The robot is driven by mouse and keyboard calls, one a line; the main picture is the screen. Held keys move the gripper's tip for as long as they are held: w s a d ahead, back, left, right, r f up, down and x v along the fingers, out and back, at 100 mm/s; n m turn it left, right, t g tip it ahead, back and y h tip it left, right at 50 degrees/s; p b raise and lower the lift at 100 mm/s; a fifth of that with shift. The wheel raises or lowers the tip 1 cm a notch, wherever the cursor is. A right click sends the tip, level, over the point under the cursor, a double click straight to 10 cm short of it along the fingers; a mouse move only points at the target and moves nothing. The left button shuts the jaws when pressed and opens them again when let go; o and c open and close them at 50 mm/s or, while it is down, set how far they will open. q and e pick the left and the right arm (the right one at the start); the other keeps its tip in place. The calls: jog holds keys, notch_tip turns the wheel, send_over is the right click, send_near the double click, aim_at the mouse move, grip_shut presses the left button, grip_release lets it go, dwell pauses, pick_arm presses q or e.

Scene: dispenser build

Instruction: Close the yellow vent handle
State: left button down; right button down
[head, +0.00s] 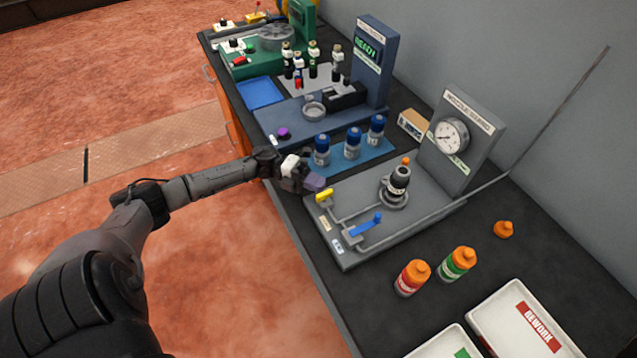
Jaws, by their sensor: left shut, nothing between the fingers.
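The yellow vent handle (325,195) sits at the near left corner of the grey nozzle station (350,253), on a thin pipe that leads toward the dark bottle in the middle. A blue handle (366,225) is on a second pipe, to the right of and below the yellow one. My left gripper (316,183) is shut and empty, just above and behind the yellow handle in the picture. I cannot tell whether its fingertips touch the handle. My right gripper is not in view.
A dark bottle with an orange tip (398,182) stands on the station before a gauge panel (462,140). Blue-capped bottles (352,143) stand behind my gripper. Orange-capped bottles (411,279) and white trays (525,320) are at the front right. A thin rod slants up at the right.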

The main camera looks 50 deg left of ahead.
pick_arm(q)
jog(key=v, duration=1.2)
jog(key=shift+a+b, duration=0.3)
jog(key=shift+a, duration=0.05)
jog(key=shift+s+a, duration=0.2)
jog(key=shift+a, duration=0.1)
